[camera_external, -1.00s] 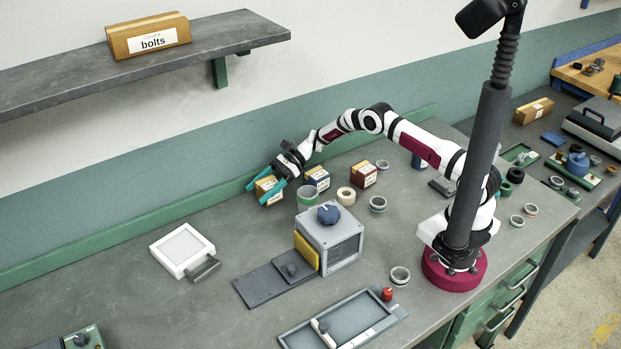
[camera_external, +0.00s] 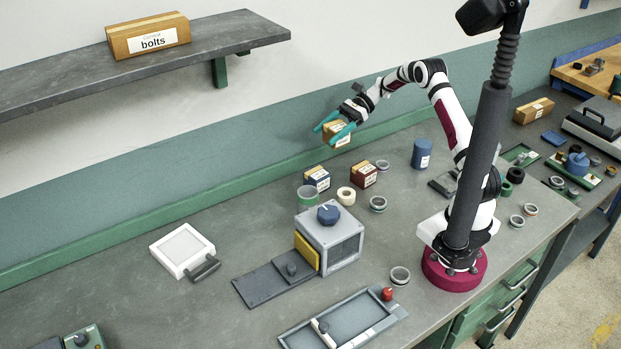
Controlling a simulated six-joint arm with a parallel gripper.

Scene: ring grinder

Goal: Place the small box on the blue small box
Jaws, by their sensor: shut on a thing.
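My gripper (camera_external: 334,129) has teal fingers and is shut on a small tan box (camera_external: 337,134) with a white label. It holds the box in the air near the back wall, above and a little right of the blue small box in the picture. The blue small box (camera_external: 317,178) has a white label and stands on the bench top with nothing on it. The held box is apart from it.
A red-brown small box (camera_external: 363,174) stands right of the blue one. A green ring (camera_external: 308,197), a cream ring (camera_external: 346,195) and a grey grinder with a blue knob (camera_external: 328,238) are in front. A blue cylinder (camera_external: 421,153) stands farther right.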

